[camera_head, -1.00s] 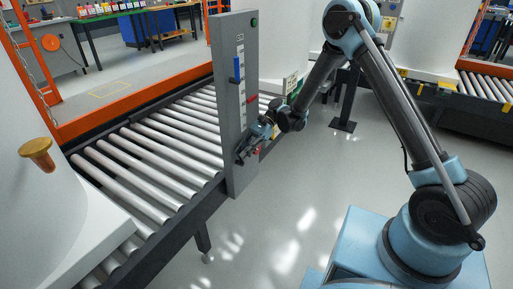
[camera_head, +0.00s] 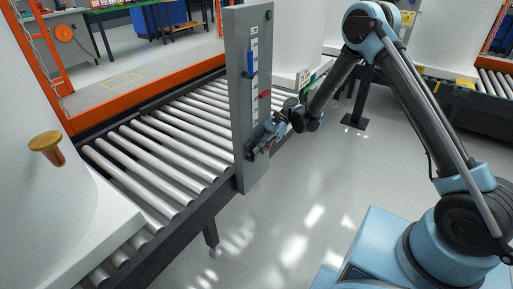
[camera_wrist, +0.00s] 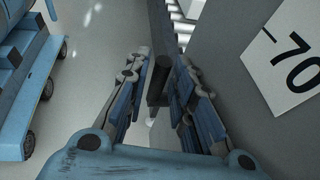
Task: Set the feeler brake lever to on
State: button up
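A tall grey post (camera_head: 243,110) stands at the side of the roller conveyor in the head view. My gripper (camera_head: 256,152) is at the lower part of this post. In the wrist view a dark flat bar (camera_wrist: 158,55), which may be the brake lever, lies between the two fingers of my gripper (camera_wrist: 160,75). The fingers are close on both sides of it; contact is unclear. The lever's setting cannot be read.
A grey panel (camera_wrist: 225,65) with a "-70" label (camera_wrist: 290,55) is close to the right finger in the wrist view. The roller conveyor (camera_head: 160,155) runs behind the post. A white tank with a brown knob (camera_head: 45,143) stands at left. Open floor (camera_head: 290,215) lies in front.

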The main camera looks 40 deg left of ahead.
jog(key=shift+r, duration=0.1)
jog(key=v, duration=1.1)
jog(key=shift+w, duration=0.4)
